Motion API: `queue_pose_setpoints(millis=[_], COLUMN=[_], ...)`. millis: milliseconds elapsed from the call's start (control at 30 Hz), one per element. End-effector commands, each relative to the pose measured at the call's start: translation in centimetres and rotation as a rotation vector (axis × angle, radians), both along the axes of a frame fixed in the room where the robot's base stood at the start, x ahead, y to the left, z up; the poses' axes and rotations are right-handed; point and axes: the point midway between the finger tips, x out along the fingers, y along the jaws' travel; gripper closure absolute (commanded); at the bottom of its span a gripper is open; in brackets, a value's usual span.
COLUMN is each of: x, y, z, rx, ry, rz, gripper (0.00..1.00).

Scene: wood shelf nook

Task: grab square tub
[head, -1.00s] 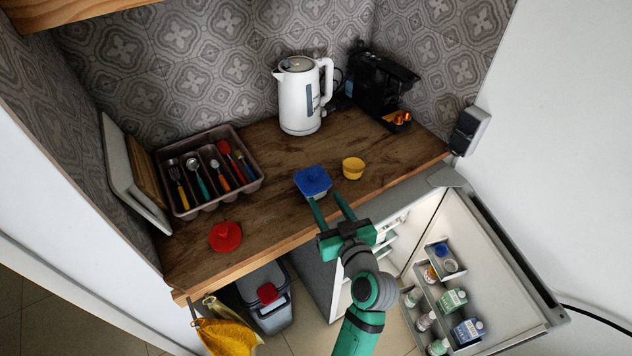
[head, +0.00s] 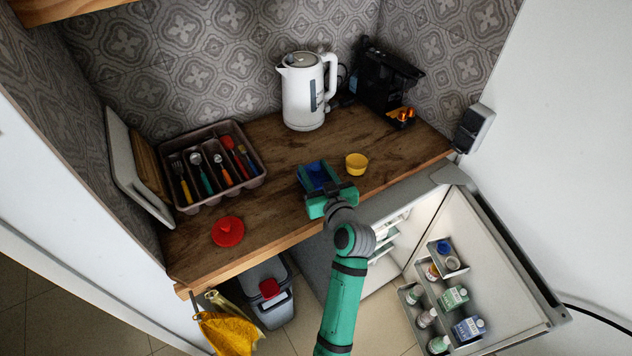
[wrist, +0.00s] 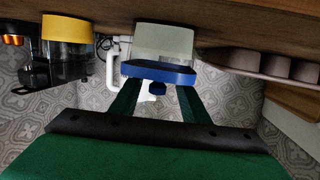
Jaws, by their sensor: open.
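The square tub has a pale body (wrist: 165,40) and a blue lid (head: 317,177) with a small knob, and it stands on the wooden counter. The wrist view is upside down, with the counter at the top and the lid (wrist: 158,72) facing down the picture. My gripper (head: 319,180) is open, with its green fingers reaching to the left and right sides of the lid. It also shows in the wrist view (wrist: 157,92), with the knob between the fingers. The fingertips are partly hidden by the lid, so I cannot tell whether they touch the tub.
A yellow cup (head: 356,163) stands close to the right of the tub. A white kettle (head: 303,95) and a black coffee machine (head: 385,82) stand behind. A cutlery tray (head: 214,203) and a red lid (head: 228,231) are left. The fridge door (head: 480,250) hangs open at right.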

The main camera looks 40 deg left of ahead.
Motion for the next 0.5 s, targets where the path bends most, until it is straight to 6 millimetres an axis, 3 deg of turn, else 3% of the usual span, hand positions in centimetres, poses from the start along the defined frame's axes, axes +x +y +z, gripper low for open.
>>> queue_pose_setpoints(millis=[267,433,500], x=[0.37,0.39,0.39], y=[0.04,-0.04,-0.04], z=[-0.06,-0.05,-0.06], rx=[0.0,0.0,0.0], ry=[0.0,0.0,0.0], rz=[-0.005,-0.006,-0.006], gripper=[0.58,0.96,1.0])
